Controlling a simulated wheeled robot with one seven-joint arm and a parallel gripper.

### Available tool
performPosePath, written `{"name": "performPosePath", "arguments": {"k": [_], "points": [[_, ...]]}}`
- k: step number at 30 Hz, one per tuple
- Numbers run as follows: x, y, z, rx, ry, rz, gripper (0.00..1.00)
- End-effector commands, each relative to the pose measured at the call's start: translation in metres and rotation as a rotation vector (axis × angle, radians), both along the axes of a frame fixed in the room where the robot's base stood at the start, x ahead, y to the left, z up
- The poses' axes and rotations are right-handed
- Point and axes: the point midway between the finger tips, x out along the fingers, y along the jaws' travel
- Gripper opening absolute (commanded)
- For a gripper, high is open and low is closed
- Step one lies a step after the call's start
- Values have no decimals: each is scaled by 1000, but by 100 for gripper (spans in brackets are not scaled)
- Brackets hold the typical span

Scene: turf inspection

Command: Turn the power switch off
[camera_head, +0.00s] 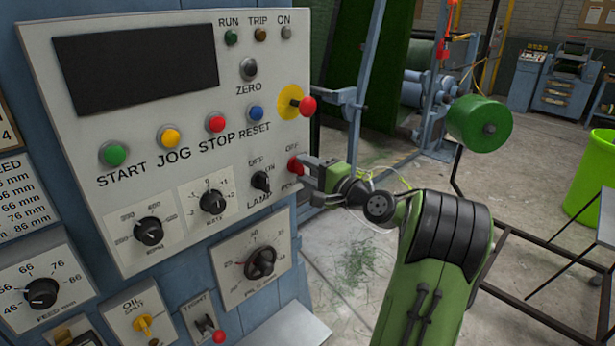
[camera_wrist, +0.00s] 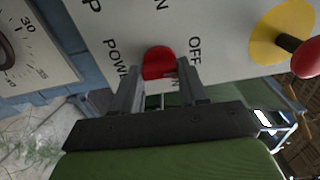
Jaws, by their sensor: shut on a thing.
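The power switch is a red knob (camera_head: 294,167) at the lower right of the grey control panel (camera_head: 130,195), with OFF printed above it and a partly hidden POWER label below. My gripper (camera_head: 306,174) reaches it from the right, its fingers at the knob. In the wrist view the red knob (camera_wrist: 159,63) sits between the two dark fingertips of my gripper (camera_wrist: 157,75), which are shut on it. The POWER label is on the left there and OFF and ON on the right. The fingers hide part of the ON lettering.
A black lamp switch (camera_head: 261,183) is just left of the power knob. A red emergency button (camera_head: 307,106) on a yellow disc sticks out above it. A green roll (camera_head: 479,122) and a lime bin (camera_head: 592,170) stand at the right. Open floor lies behind my arm.

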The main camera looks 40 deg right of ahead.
Motion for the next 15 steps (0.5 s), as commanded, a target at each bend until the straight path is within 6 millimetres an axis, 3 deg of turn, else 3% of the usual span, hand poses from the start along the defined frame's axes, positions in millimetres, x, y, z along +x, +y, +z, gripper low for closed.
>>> {"name": "performPosePath", "arguments": {"k": [15], "points": [[0,0,-1,-49,4,1,12]]}}
